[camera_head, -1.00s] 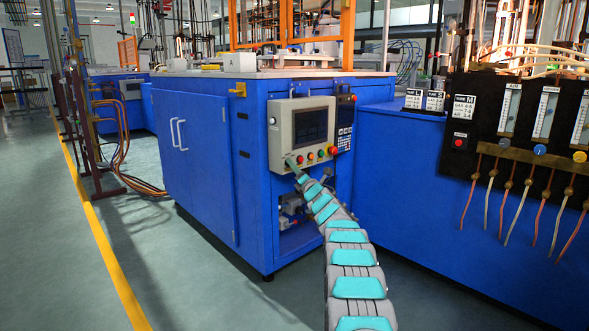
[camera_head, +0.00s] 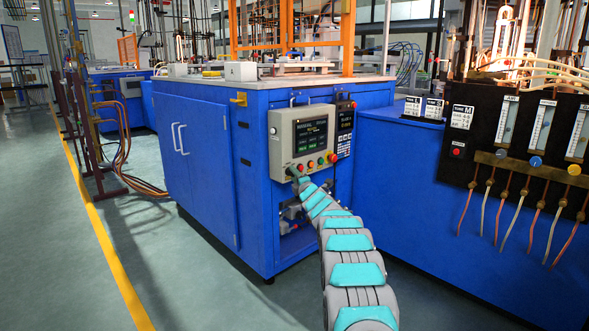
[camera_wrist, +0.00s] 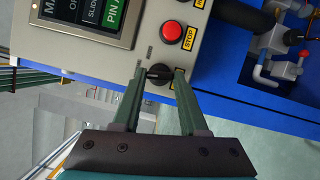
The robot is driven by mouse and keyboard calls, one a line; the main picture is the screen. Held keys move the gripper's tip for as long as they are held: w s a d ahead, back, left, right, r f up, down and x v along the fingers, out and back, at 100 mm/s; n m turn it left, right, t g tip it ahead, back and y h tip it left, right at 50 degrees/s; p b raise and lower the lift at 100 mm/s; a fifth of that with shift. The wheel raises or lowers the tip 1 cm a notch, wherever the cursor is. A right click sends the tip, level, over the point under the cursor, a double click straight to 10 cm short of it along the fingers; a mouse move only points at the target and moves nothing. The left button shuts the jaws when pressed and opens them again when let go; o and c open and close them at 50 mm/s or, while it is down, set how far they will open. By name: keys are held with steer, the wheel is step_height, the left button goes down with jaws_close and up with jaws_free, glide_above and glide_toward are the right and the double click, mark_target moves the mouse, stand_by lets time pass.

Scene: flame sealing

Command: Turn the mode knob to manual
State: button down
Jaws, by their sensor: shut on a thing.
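The mode knob (camera_wrist: 158,78) is a small black selector on the grey control panel (camera_head: 277,155). In the wrist view my gripper (camera_wrist: 160,72) has one green finger on each side of the knob and is shut on it. The knob's grip bar lies roughly across the gap between the fingers. In the head view the end of my arm covers the knob at the panel's lower left. The panel's screen (camera_head: 310,137) is lit, and a word that looks like MANUAL stands at its upper left. The wrist view shows only a corner of the screen (camera_wrist: 90,18).
A red STOP button (camera_wrist: 172,32) sits close to the knob, with more coloured buttons (camera_head: 322,161) along the panel's lower edge. Hoses and pipe fittings (camera_wrist: 285,68) are in the recess below. A blue cabinet (camera_head: 205,150) carries the panel. The floor in front is clear.

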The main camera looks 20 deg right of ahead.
steer(key=m+p, duration=0.2)
steer(key=p, duration=0.1)
steer(key=shift+r+g, duration=0.15)
steer(key=shift+g, duration=0.25)
steer(key=shift+c, duration=2.2)
jaws_free()
